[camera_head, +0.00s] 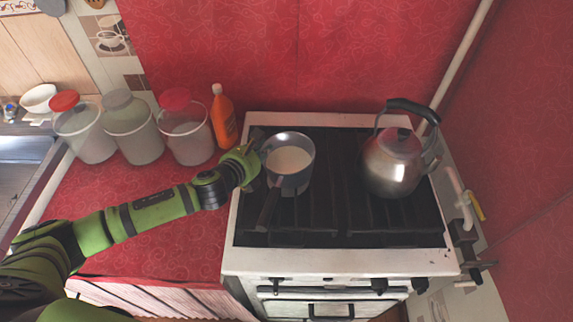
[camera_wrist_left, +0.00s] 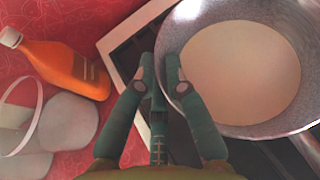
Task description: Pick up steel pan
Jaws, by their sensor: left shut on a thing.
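The steel pan (camera_head: 296,184) is on the left part of the stove top, its dark handle (camera_head: 268,210) pointing toward the front. It has a pale filling and looks level. My left gripper (camera_head: 262,156) is at the left rim of the pan, its arm reaching in from the left. In the left wrist view the pan (camera_wrist_left: 190,38) fills the upper right. There the two fingertips of my left gripper (camera_wrist_left: 161,70) are close together at its rim, shut on it. I cannot tell whether the pan is lifted off the grate. My right gripper is in neither view.
A metal kettle (camera_head: 392,165) stands on the right of the stove (camera_head: 335,262). An orange bottle (camera_head: 223,120) and several lidded jars (camera_head: 187,133) stand along the counter back, left of the stove. The red counter (camera_head: 150,190) in front of them is clear beneath my arm.

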